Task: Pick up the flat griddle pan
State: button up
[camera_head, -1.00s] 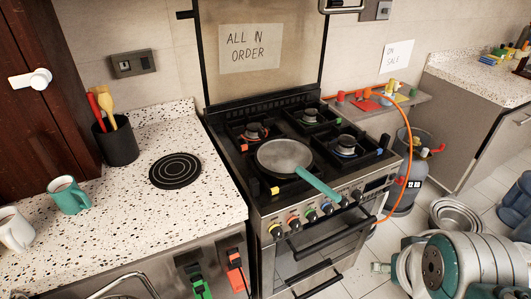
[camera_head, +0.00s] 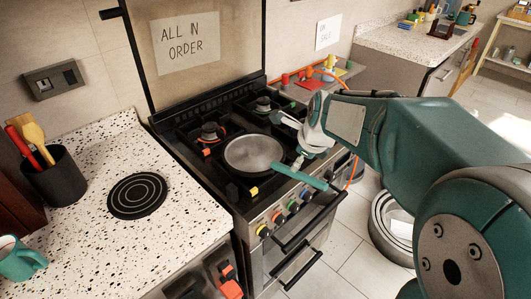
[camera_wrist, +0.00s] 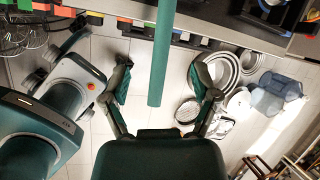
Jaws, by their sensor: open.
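The flat griddle pan (camera_head: 253,153) is a round grey pan with a teal handle. It sits on a front burner of the black stove, its handle (camera_head: 308,179) jutting over the front edge toward the lower right. My gripper (camera_head: 291,140) is open beside the handle, just right of the pan. In the wrist view the teal handle (camera_wrist: 161,55) runs down between the two spread fingers of my gripper (camera_wrist: 161,78), with a gap on each side. The pan's round body is out of that view. I cannot tell the height between fingers and handle.
The stove front has coloured knobs (camera_head: 291,206) and a bar handle (camera_head: 312,221) below the pan handle. A speckled counter (camera_head: 75,240) with a black trivet (camera_head: 137,195), utensil holder (camera_head: 55,178) and teal mug (camera_head: 20,258) is at left. Metal basins (camera_head: 385,225) stand on the floor at right.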

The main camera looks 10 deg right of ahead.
aim_at(289, 168)
jog(key=w+f+m, duration=0.2)
jog(key=shift+w+a+m, duration=0.15)
jog(key=shift+w+m, duration=0.05)
jog(key=shift+m, duration=0.1)
jog(key=x, duration=0.4)
jog(key=shift+a, duration=0.1)
jog(key=shift+w+f, duration=0.25)
jog(key=shift+f, duration=0.25)
jog(key=x, duration=0.5)
jog(key=shift+a, duration=0.15)
jog(key=shift+s+f, duration=0.1)
jog(key=shift+f, duration=0.1)
jog(key=shift+c, duration=0.4)
grip_shut()
